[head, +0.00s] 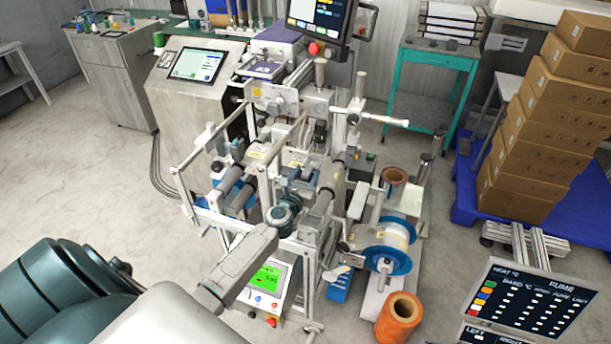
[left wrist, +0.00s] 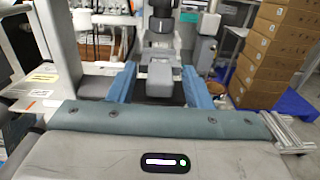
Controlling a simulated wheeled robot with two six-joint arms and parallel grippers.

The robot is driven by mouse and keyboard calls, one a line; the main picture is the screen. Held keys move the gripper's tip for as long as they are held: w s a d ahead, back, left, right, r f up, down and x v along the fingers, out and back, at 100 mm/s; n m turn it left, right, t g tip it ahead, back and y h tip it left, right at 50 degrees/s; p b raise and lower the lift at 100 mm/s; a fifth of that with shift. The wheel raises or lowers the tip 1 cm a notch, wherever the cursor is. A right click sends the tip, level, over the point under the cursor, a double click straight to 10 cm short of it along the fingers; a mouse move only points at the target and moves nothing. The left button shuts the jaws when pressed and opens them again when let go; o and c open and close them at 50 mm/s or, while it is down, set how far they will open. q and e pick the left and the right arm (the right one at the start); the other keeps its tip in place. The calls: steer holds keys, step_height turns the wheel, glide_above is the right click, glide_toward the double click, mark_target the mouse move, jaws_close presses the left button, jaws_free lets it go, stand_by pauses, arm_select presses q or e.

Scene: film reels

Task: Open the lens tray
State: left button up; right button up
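I cannot make out a lens tray for certain in either view. My left gripper (head: 300,177) reaches into the middle of the grey machine (head: 290,100) in the head view. In the left wrist view its two blue fingers (left wrist: 159,83) stand wide apart, so it is open. A grey block of the machine (left wrist: 160,78) shows between and beyond the fingers. Nothing is visibly gripped, and I cannot tell whether a finger touches the machine. My right gripper is not in view.
Rollers and rails of the machine crowd around my left gripper. A blue-flanged reel (head: 388,246) and an orange roll (head: 399,317) are at the right. Stacked cartons (head: 540,130) stand on a blue pallet (head: 480,212). The floor at left is clear.

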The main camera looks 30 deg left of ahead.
arm_select(q)
steer(key=shift+s+r, duration=0.15)
steer(key=shift+s, duration=0.05)
steer(key=shift+r, duration=0.15)
steer(key=shift+r+p, duration=0.35)
steer(key=shift+p, duration=0.1)
step_height(320, 180, up, 3)
steer(key=shift+w+r+p, duration=0.1)
steer(key=shift+p, duration=1)
steer(key=s+d+b, duration=0.2)
steer(key=s+d, duration=0.6)
steer(key=s, duration=0.5)
steer(key=shift+s+d+r, duration=0.35)
steer(key=shift+s+r, duration=0.05)
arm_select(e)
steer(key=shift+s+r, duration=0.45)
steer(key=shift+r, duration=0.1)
